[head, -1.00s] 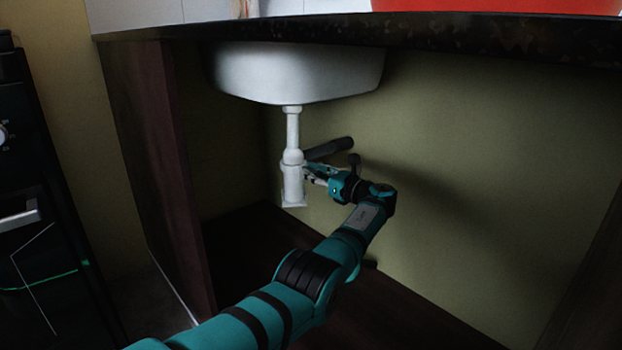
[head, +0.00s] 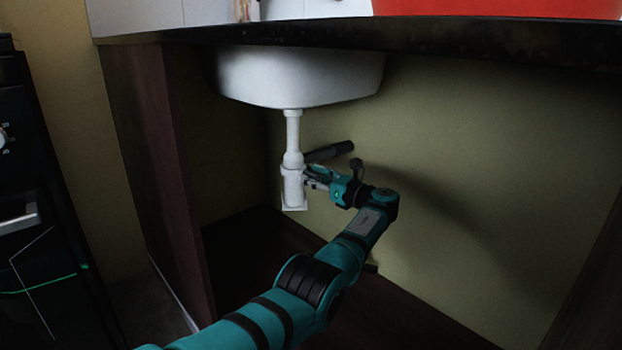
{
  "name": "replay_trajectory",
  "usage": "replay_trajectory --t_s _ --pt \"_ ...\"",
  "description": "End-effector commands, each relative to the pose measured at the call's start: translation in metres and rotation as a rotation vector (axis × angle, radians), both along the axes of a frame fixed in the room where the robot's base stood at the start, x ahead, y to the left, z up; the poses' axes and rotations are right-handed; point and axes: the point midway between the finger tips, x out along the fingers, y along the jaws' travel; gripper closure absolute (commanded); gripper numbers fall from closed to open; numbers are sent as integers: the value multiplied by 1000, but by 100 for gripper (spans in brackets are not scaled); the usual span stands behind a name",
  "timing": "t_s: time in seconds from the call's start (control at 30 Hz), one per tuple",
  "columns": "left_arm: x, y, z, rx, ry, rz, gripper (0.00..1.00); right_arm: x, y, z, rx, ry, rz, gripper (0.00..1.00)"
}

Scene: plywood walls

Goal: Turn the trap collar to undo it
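A white sink trap hangs under the white basin (head: 300,78). Its thin tailpipe (head: 293,130) runs down to a rounded trap collar (head: 293,160), above a wider, upright trap body (head: 293,187). My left gripper (head: 308,175) reaches in from the right, with its fingertips at the right side of the trap, just below the collar. The tips are small and dark here, so I cannot tell whether they touch or close around it. My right gripper is not in view.
A dark drain pipe (head: 330,151) runs from the trap to the olive back wall (head: 470,170). A dark side panel (head: 150,170) stands at left, and the dark countertop edge (head: 450,38) overhangs above. The cabinet space right of my arm is clear.

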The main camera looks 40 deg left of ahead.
Motion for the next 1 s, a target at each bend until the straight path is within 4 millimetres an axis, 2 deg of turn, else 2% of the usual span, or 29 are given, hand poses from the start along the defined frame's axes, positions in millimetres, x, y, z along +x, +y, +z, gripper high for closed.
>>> replay_trajectory --t_s 0.17,0.4,0.5,0.7,0.97,1.0 --pt "-3 -30 -1 -2 -4 -4 65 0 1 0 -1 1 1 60" --pt "-7 -81 0 -3 -2 -3 65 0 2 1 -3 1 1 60" --pt "-9 -96 0 -4 -2 -2 65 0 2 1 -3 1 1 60" --pt "-11 -111 0 -4 -1 0 65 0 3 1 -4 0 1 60" --pt "-11 -112 0 -4 -1 1 65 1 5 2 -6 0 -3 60" --pt "-11 -112 0 -4 -1 0 69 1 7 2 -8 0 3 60"
